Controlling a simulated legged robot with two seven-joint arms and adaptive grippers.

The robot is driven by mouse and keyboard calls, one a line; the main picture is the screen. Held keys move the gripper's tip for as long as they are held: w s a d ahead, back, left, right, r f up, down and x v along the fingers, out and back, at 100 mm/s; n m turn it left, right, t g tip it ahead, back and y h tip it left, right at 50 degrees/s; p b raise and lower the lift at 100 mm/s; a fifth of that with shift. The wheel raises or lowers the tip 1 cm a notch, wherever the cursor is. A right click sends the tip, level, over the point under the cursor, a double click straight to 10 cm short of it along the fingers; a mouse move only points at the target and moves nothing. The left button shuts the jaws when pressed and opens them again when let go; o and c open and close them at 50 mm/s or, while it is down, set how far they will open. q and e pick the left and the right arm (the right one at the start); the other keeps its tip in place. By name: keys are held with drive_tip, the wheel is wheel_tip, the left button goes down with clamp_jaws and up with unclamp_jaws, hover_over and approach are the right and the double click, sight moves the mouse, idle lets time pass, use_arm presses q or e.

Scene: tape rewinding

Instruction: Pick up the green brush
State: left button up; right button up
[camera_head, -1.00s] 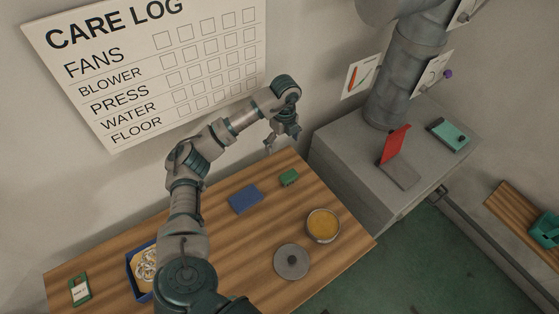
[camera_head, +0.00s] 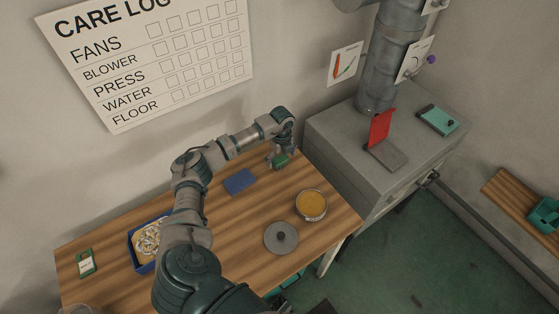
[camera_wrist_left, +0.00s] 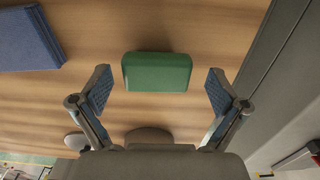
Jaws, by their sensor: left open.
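The green brush (camera_head: 281,162) looks like a small green block. It lies on the wooden table (camera_head: 255,210) near its far right part; no bristles can be made out. In the left wrist view the brush (camera_wrist_left: 157,72) lies centred between two spread fingers, slightly beyond them, with clear gaps on both sides. My left gripper (camera_head: 280,157) is open and empty, pointing down close over the brush and partly covering it in the head view. In the left wrist view my left gripper (camera_wrist_left: 159,78) touches nothing visible. My right gripper is not in view.
A blue block (camera_head: 239,181) lies left of the brush. A round pan with orange contents (camera_head: 311,205) and a grey lid (camera_head: 281,238) are nearer. A blue tray (camera_head: 141,262) is at left. A grey cabinet (camera_head: 335,150) stands close right of the table.

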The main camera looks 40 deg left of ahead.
sight(280, 158)
use_arm(q)
drive_tip(key=shift+w+d+f, duration=0.1)
drive_tip(key=shift+d+f, duration=0.05)
drive_tip(key=shift+f, duration=0.2)
drive_tip(key=shift+a, duration=0.2)
drive_tip(key=shift+s+a, duration=0.25)
drive_tip(key=shift+c, duration=0.8)
drive_tip(key=shift+a+f, duration=0.1)
drive_tip(key=shift+a, duration=0.1)
drive_tip(key=c, duration=0.4)
drive_tip(key=shift+a+f, duration=0.1)
drive_tip(key=c, duration=0.7)
drive_tip(key=shift+d, duration=0.25)
drive_tip(key=shift+w+d+r, duration=0.1)
drive_tip(key=shift+d+r, duration=0.1)
drive_tip(key=shift+d, duration=0.05)
drive_tip(key=shift+d+r, duration=0.1)
drive_tip(key=shift+r, duration=0.1)
drive_tip(key=r, duration=0.8)
drive_tip(key=shift+a+r, duration=0.3)
drive_tip(key=shift+a, duration=0.05)
drive_tip(key=shift+r, duration=0.35)
drive_tip(key=shift+d+r, duration=0.15)
drive_tip(key=shift+d, duration=0.05)
drive_tip(key=o, duration=0.4)
drive_tip(key=shift+c, duration=1.3)
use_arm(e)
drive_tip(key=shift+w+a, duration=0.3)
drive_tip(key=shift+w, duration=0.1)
